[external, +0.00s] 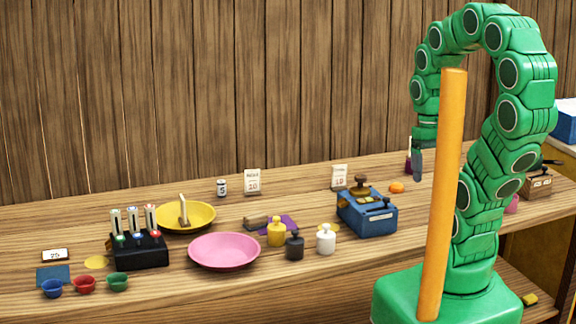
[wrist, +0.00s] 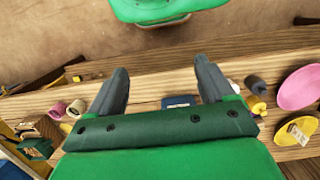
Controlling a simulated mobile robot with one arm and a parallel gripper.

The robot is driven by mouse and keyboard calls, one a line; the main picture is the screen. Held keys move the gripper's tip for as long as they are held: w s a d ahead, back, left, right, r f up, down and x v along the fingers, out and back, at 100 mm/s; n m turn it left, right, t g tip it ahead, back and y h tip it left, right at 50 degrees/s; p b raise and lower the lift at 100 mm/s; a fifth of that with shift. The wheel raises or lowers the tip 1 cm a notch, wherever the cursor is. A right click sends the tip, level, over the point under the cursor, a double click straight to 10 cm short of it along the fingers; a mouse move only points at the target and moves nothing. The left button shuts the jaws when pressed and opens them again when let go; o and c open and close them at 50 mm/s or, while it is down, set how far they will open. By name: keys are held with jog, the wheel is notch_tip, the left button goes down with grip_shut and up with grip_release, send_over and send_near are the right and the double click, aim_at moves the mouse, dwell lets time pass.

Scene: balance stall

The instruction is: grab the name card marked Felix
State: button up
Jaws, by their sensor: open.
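No lettering that I can read as Felix shows in either view. A white upright card (external: 253,181) stands at the back of the table, and a second upright card (external: 339,177) stands farther right; their small upper words are unclear. A thin pale card-like piece (external: 183,210) stands in the yellow dish (external: 205,222); it also shows in the wrist view (wrist: 298,132), its marks unreadable. A low card (external: 55,254) at the far left seems to read 25. My gripper (external: 417,168) is raised at the right, apart from these cards. Its fingers (wrist: 162,68) are spread and empty.
A blue box (external: 368,215) with a knob stands right of the white, black and yellow bottles (external: 276,232). A pink plate (external: 224,251), a black pen stand (external: 138,250) and small coloured cups (external: 84,285) lie left. An orange post (external: 443,200) stands before my arm.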

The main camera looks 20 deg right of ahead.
jog(key=shift+d, duration=0.1)
jog(key=shift+c, duration=0.2)
jog(key=c, duration=0.7)
jog(key=shift+w+r, duration=0.1)
